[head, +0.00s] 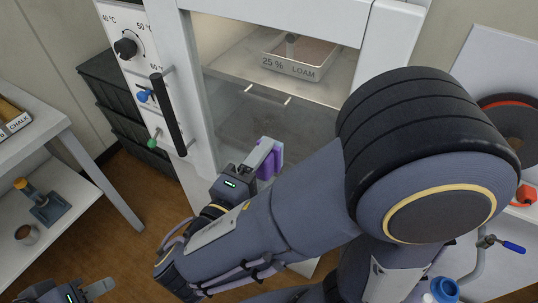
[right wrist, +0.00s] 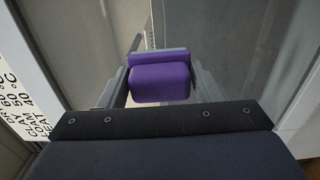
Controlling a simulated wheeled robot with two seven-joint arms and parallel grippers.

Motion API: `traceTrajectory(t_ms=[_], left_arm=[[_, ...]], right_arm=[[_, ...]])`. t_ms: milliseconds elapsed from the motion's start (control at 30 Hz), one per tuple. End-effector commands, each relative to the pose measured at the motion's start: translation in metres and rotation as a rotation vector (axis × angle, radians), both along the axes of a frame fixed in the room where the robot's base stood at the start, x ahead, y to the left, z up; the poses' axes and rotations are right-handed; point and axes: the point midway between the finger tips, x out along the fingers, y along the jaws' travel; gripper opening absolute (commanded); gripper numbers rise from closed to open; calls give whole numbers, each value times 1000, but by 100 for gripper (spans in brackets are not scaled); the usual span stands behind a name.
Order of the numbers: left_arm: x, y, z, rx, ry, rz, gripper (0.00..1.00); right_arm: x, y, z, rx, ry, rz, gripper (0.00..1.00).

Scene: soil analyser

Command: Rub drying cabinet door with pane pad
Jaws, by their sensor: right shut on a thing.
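The drying cabinet door (head: 222,113) is a clear pane in a white frame, with a black bar handle (head: 172,115) at its left. The pane pad is a purple block (head: 269,163), and it fills the middle of the right wrist view (right wrist: 160,80). My right gripper (head: 264,157) is shut on the pad, with a finger on either side, in front of the lower pane. Whether the pad touches the pane cannot be told. My left gripper (head: 85,293) is at the bottom left corner, away from the cabinet and partly cut off; its jaw opening is unclear.
Inside the cabinet a tray marked 25% LOAM (head: 291,68) stands on a shelf. A dial (head: 126,47) and blue and green knobs are on the left panel. White shelving (head: 75,207) stands at the left. My right arm covers much of the lower right.

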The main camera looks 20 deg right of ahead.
Motion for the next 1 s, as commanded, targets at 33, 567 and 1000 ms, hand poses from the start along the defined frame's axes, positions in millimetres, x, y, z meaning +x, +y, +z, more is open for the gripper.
traceTrajectory(t_ms=[33, 567, 1000], left_arm=[[0, 0, 0, 0, 0, 0, 36], [0, 0, -2, 0, 0, 0, 36], [0, 0, -2, 0, 0, 0, 36]], right_arm=[[-1, 1, 0, -1, -1, 1, 40], [-11, 15, 0, 1, -1, 3, 40], [-19, 25, 0, 0, 0, 1, 40]])
